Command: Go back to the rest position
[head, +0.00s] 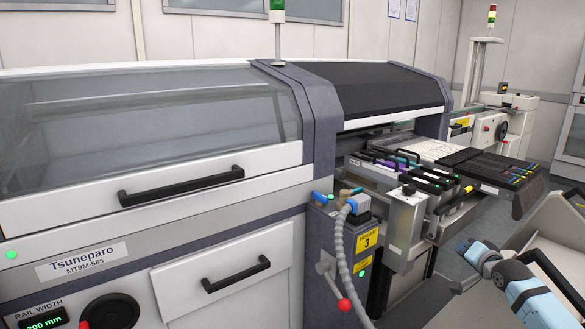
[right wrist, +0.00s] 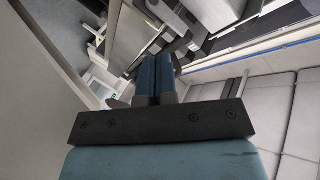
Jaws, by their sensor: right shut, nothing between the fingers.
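My right gripper (head: 464,246) is at the lower right of the head view, in front of the feeder trolley and apart from it. In the right wrist view its two blue fingers (right wrist: 156,64) are together, with nothing between them. My left gripper is in neither view. The feeder trolley (head: 405,225) is docked at the machine, with several feeders (head: 410,172) with black handles on top.
The Tsuneparo machine (head: 225,205) fills the left and middle, with black handles (head: 180,187) and a grey hose (head: 340,245) with a blue plug. A pale bin or cart (head: 555,235) stands close to my right arm. Another machine (head: 510,115) is at the back right.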

